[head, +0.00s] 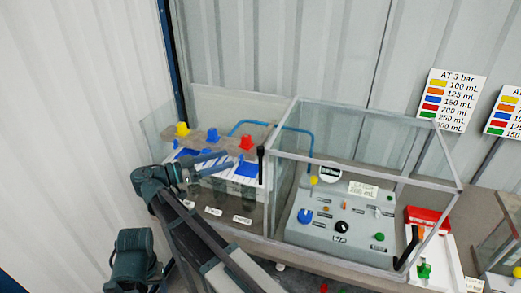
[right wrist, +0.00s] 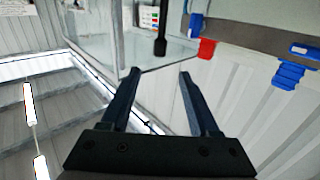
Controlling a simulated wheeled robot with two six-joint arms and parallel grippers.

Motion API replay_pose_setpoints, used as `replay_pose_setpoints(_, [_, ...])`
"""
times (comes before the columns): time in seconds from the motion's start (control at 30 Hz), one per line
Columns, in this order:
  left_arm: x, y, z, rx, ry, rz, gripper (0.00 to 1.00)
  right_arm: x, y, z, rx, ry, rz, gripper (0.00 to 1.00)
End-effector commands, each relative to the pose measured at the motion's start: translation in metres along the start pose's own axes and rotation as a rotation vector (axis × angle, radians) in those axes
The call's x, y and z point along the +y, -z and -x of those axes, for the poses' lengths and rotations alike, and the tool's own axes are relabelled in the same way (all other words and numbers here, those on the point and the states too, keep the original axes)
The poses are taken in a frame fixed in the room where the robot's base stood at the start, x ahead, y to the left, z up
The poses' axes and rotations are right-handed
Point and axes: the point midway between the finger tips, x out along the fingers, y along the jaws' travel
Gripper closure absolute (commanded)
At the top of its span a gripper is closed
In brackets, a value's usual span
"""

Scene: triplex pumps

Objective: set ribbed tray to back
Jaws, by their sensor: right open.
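I cannot pick out a ribbed tray with certainty. A clear-walled tank (head: 205,195) at the left holds blue and white parts (head: 240,172), partly hidden by my arm. A black upright handle (head: 261,165) stands at its right end, by the corner of the glass case. My right gripper (head: 228,160) is open and empty, reaching in from the left with its fingers toward the handle. In the right wrist view, the black handle (right wrist: 160,38) shows just beyond and between the open fingertips (right wrist: 159,75), apart from both. My left gripper is not in view.
A glass-walled case (head: 365,115) surrounds a grey control panel (head: 340,225) to the right. Another black handle (head: 407,248) stands at its right end. Yellow (head: 182,129), blue and red (head: 246,142) knobs top the tank. A label board (head: 450,100) stands behind.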

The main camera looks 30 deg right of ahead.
Motion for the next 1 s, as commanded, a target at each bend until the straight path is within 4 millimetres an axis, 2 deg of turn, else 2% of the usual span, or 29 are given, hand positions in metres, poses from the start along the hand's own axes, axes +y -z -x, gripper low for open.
replay_pose_setpoints(0.3, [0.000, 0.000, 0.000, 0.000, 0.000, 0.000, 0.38, 0.002, -0.001, -0.063, -0.002, -0.004, 0.002, 0.38])
replay_pose_setpoints(0.53, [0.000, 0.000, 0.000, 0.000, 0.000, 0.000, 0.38, 0.002, -0.001, -0.104, -0.002, -0.003, 0.003, 0.38])
replay_pose_setpoints(0.73, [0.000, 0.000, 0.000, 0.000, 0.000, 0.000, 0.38, 0.001, -0.001, -0.123, -0.002, -0.002, 0.003, 0.38])
replay_pose_setpoints(1.0, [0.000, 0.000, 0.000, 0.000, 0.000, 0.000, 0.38, 0.000, -0.001, -0.129, -0.002, 0.000, 0.003, 0.38])
